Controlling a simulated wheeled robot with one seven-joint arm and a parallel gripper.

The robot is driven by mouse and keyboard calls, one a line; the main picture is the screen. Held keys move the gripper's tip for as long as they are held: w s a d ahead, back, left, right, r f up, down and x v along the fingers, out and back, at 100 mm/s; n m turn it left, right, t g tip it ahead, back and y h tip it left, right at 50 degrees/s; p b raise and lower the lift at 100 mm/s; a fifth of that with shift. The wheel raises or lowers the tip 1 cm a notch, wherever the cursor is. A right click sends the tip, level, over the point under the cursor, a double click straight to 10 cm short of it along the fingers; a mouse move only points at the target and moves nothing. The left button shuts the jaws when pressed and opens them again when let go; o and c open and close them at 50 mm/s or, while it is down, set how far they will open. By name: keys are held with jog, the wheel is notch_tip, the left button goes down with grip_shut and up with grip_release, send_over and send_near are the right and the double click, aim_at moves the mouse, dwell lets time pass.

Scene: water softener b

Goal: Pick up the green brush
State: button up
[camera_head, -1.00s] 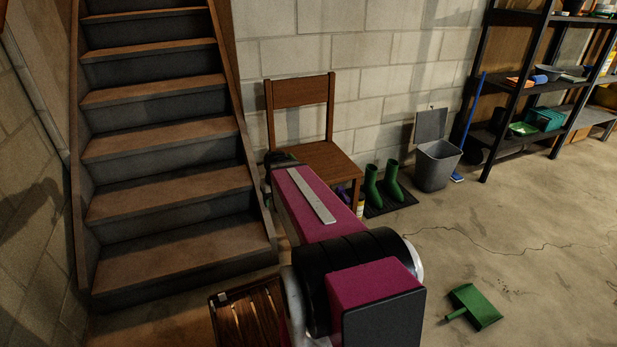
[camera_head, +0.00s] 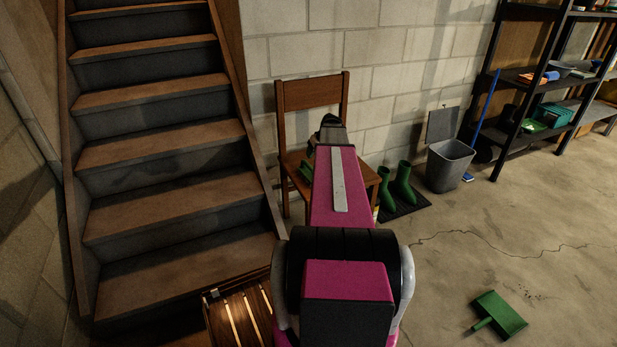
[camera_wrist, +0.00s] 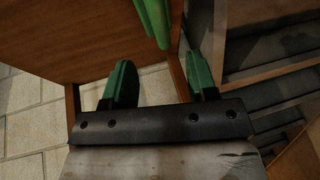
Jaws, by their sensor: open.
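The green brush (camera_wrist: 153,22) shows at the top of the wrist view, cut off by the frame edge. It lies on the wooden seat, beyond my fingertips and roughly between them. In the head view a small green part of it (camera_head: 306,170) shows on the seat of the wooden chair (camera_head: 312,94), beside my arm, which hides the rest. My gripper (camera_wrist: 160,78) has two green fingers spread apart with nothing between them. In the head view the gripper end is over the chair, mostly hidden by my arm.
A staircase (camera_head: 165,158) rises left of the chair. Green boots (camera_head: 403,185) and a grey bin (camera_head: 448,165) stand right of it. A green dustpan (camera_head: 499,314) lies on the open floor at right. A slatted wooden crate (camera_head: 240,315) is at the lower left.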

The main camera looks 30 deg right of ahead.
aim_at(310, 165)
jog(key=x, duration=0.9)
jog(key=shift+s+f, duration=0.15)
jog(key=shift+s, duration=0.05)
grip_shut()
